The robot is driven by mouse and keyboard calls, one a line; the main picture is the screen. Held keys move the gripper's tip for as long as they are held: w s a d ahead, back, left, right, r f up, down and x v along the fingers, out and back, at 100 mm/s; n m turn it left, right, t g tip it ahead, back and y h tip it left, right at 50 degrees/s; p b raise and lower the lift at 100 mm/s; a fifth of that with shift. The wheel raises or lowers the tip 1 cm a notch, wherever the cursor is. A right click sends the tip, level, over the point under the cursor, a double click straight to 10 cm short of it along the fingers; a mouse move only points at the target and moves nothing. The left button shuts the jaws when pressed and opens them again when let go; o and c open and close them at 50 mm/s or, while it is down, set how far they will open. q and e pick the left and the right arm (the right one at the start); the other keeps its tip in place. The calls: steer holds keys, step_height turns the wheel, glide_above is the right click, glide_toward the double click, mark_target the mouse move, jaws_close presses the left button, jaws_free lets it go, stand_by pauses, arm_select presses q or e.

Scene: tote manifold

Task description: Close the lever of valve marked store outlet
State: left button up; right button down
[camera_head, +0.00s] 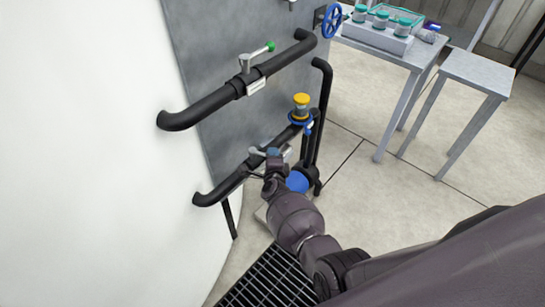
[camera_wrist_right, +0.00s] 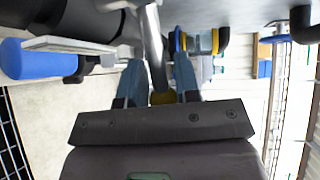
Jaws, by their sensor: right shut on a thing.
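My right gripper (camera_head: 271,160) is at the lower black pipe (camera_head: 232,182), at a valve there. In the right wrist view the gripper (camera_wrist_right: 158,80) has its blue-grey fingers on either side of a silver lever (camera_wrist_right: 154,48) with a yellow tip (camera_wrist_right: 162,98), and it is shut on this lever. In the head view the gripper hides most of the lever. A label plate (camera_wrist_right: 70,45) sits beside this valve; its text cannot be read. The upper pipe (camera_head: 207,106) carries another valve, whose lever (camera_head: 257,53) has a green tip. My left gripper is not in view.
A yellow-topped fitting (camera_head: 301,104) stands just beyond the gripper. A blue cylinder (camera_wrist_right: 40,60) is close by at the left of the wrist view. A blue handwheel (camera_head: 331,20) and a table (camera_head: 395,48) with jars are farther back. Open floor lies right of the pipes.

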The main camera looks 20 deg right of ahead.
steer(key=c, duration=1.1)
jaws_free()
steer(key=shift+d, duration=0.1)
steer(key=shift+s+r, duration=0.1)
steer(key=shift+s, duration=0.15)
steer(key=p+v, duration=0.3)
steer(key=v, duration=0.4)
steer(key=shift+p, duration=0.3)
steer(key=shift+c, duration=0.3)
